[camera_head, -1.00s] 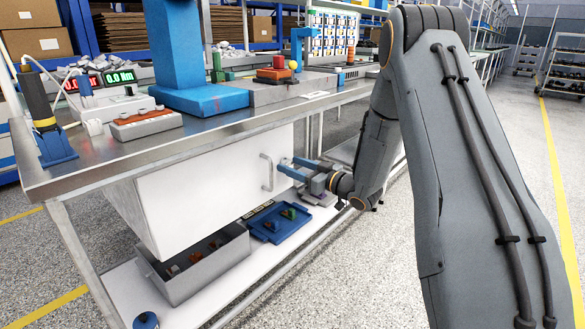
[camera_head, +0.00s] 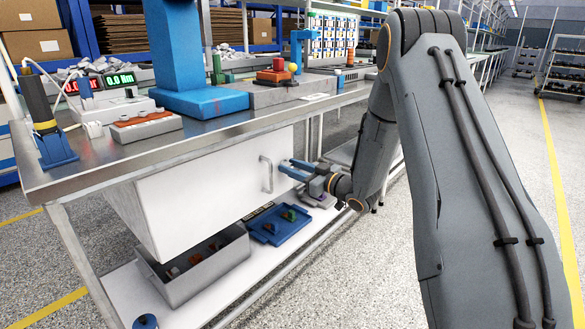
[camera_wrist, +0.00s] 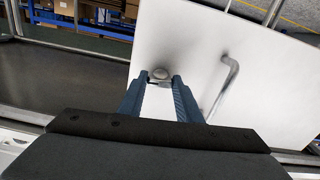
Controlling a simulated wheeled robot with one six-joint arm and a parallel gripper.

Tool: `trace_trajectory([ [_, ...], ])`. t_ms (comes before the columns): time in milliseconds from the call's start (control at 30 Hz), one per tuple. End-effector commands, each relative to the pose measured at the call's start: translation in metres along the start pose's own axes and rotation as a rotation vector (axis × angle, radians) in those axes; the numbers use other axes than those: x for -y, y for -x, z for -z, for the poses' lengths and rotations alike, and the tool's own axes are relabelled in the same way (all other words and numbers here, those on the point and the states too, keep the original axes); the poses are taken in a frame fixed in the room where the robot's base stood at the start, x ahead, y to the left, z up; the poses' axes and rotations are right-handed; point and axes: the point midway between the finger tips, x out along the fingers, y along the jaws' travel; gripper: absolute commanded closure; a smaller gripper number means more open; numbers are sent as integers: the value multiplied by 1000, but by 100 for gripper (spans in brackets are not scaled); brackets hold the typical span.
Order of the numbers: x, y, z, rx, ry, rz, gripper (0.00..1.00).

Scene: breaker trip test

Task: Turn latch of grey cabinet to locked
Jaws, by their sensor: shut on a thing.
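The cabinet (camera_head: 205,190) hangs under the workbench and looks white to pale grey; its door is closed. A bar handle (camera_head: 266,174) is on its front face, and it also shows in the wrist view (camera_wrist: 224,84). My gripper (camera_head: 286,167) is at the right edge of this face, right of the handle. In the wrist view my gripper (camera_wrist: 162,80) has its two blue fingers on either side of a small grey rounded latch (camera_wrist: 160,73) and is shut on it. The fingers partly hide the latch, so its exact angle is hard to tell.
The metal workbench (camera_head: 120,163) above carries a blue press (camera_head: 200,98) and other devices. Below are a grey bin (camera_head: 195,278) and a blue tray (camera_head: 272,232) on the lower shelf (camera_head: 130,293).

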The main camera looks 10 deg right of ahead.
Motion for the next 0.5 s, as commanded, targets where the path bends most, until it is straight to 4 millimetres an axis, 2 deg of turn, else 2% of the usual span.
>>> trace_trajectory([
  [500, 0, 0, 1, 0, 442, -1, 91],
])
